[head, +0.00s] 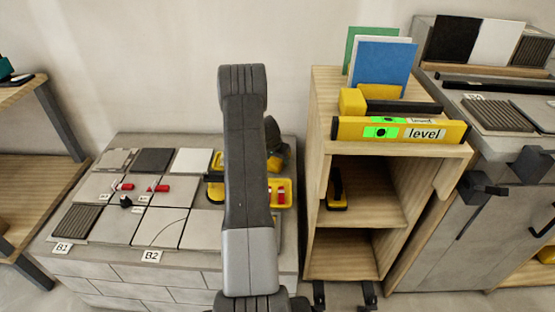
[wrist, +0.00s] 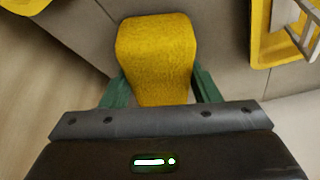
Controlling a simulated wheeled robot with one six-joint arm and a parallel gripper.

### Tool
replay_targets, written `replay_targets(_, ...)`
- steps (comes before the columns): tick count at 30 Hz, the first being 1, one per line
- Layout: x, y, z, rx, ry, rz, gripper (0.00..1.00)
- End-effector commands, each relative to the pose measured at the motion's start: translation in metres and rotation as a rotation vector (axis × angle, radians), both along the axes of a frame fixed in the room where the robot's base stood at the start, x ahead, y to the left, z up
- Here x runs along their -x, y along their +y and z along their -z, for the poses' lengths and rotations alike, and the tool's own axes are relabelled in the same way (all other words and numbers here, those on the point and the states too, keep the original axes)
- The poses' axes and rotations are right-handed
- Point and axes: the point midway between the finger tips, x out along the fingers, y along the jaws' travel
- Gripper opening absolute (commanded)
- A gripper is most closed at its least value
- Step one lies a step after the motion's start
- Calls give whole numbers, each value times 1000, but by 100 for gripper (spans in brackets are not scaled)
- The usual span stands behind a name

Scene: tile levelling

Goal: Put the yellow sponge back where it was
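The yellow sponge (wrist: 155,55) is between the two green fingers of my gripper (wrist: 162,88) in the wrist view. Both fingers lie against its sides, and it sticks out past the fingertips. In the head view my arm hides most of the gripper; a dark part of it and a yellow patch, likely the sponge (head: 276,161), show just right of the arm, over the back right of the tiled bench (head: 120,258). I cannot tell how far the sponge is above the surface.
A yellow tray (head: 284,186) with red items is partly behind my arm. Several tiles (head: 152,160) and red-handled pieces lie on the bench. Right stands a wooden shelf (head: 318,150) with a yellow level (head: 350,128) and coloured sheets (head: 384,65) on top. A grey cabinet (head: 430,220) is farther right.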

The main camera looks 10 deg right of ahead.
Motion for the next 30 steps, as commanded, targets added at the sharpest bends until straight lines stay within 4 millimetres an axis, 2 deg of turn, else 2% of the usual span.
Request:
replay_targets(1,0,0,0,0,0,0,66)
replay_targets(3,0,0,0,0,0,0,76)
replay_targets(14,1,1,-5,0,-1,0,76)
replay_targets(30,31,22,-97,0,-1,0,76)
